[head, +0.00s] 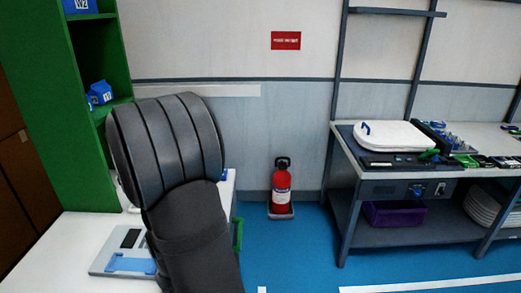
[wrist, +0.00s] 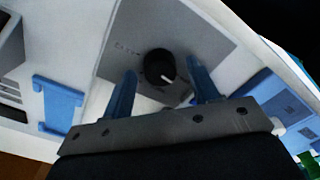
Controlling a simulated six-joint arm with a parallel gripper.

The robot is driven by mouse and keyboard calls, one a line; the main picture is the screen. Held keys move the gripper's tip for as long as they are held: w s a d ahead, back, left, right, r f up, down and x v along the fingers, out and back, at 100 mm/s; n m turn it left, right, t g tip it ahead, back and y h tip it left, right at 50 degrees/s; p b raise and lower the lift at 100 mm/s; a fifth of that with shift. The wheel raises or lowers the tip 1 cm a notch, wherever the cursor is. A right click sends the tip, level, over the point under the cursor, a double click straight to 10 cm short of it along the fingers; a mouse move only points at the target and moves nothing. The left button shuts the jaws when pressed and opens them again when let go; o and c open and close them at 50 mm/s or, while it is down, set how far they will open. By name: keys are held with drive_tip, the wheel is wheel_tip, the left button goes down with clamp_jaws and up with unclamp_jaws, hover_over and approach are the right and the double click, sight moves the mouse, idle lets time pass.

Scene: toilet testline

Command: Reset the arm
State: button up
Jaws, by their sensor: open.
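My gripper (wrist: 160,92) shows in the wrist view with its two blue fingers spread apart and nothing between them. It is open and empty. Beyond the fingertips is a grey panel with a round black knob (wrist: 159,67) that has a white mark. I cannot tell how far the fingers are from the knob. In the head view my dark arm rises in front of the white table at the left, and my gripper is hidden there.
A white table (head: 66,232) carries a grey device with a blue part (head: 131,264). A green shelf (head: 62,100) stands behind it. A red extinguisher (head: 282,185) stands by the wall. A workbench (head: 346,160) with a white lid (head: 398,137) is at right. Blue floor between is clear.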

drive_tip(key=shift+f, duration=0.1)
idle(0.3)
wheel_tip(320, 180, up, 18)
wheel_tip(320, 180, down, 18)
drive_tip(key=shift+r, duration=0.25)
drive_tip(key=shift+f, duration=0.35)
drive_tip(key=m, duration=0.4)
drive_tip(key=shift+r, duration=0.1)
drive_tip(key=m, duration=0.8)
drive_tip(key=shift+m, duration=1.8)
